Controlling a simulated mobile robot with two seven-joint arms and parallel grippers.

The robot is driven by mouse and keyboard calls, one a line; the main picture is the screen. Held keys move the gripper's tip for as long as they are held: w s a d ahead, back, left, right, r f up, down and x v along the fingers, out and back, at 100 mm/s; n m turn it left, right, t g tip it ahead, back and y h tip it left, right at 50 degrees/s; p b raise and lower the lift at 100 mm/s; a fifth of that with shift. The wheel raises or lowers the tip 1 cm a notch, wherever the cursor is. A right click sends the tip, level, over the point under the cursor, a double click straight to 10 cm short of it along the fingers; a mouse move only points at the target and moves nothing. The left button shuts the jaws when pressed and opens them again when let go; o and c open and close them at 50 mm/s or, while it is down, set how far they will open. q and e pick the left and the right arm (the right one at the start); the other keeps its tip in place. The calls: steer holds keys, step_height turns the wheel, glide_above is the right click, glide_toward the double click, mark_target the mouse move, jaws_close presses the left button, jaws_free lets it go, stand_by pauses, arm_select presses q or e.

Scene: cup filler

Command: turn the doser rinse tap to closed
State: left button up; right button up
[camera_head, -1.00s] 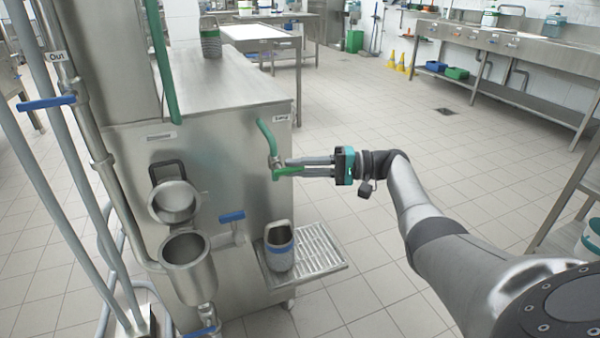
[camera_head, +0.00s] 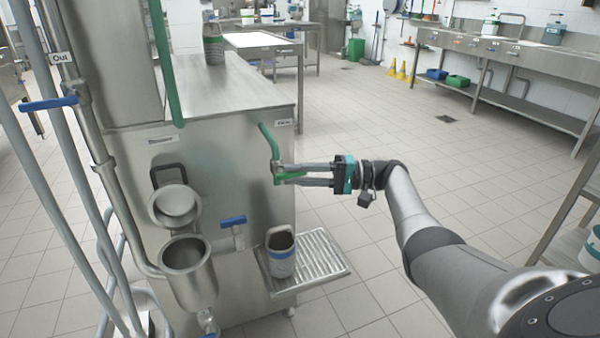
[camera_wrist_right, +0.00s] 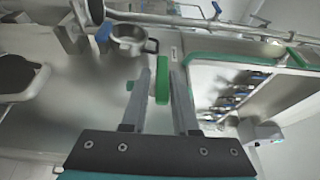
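The doser rinse tap has a green handle (camera_head: 292,176) on the side of the steel machine, below a curved green pipe. The handle lies roughly level and points right. My right gripper (camera_head: 279,174) reaches in from the right, with its two fingers apart. In the right wrist view the green handle (camera_wrist_right: 162,82) stands between the fingertips of my right gripper (camera_wrist_right: 163,72), with narrow gaps beside it. The fingers do not look closed on it. The tap's body is partly hidden by the fingers. My left gripper is in neither view.
A drip grate (camera_head: 325,254) with a grey cup-like container (camera_head: 281,252) is below the tap. A blue-handled tap (camera_head: 233,221) and a steel cup (camera_head: 189,268) are on the machine's front.

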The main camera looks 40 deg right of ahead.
steer(key=shift+o, duration=1.4)
steer(key=shift+d, duration=0.1)
steer(key=shift+d+r, duration=0.1)
steer(key=shift+s+d, duration=0.15)
steer(key=shift+d, duration=0.1)
arm_select(q)
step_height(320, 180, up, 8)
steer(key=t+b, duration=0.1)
steer(key=b, duration=0.3)
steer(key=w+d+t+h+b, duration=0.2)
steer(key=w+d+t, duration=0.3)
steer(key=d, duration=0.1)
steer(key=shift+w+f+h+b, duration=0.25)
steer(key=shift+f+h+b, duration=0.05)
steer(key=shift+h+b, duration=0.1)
arm_select(e)
steer(key=v, duration=1.4)
steer(key=shift+s, duration=0.3)
steer(key=shift+d, duration=0.1)
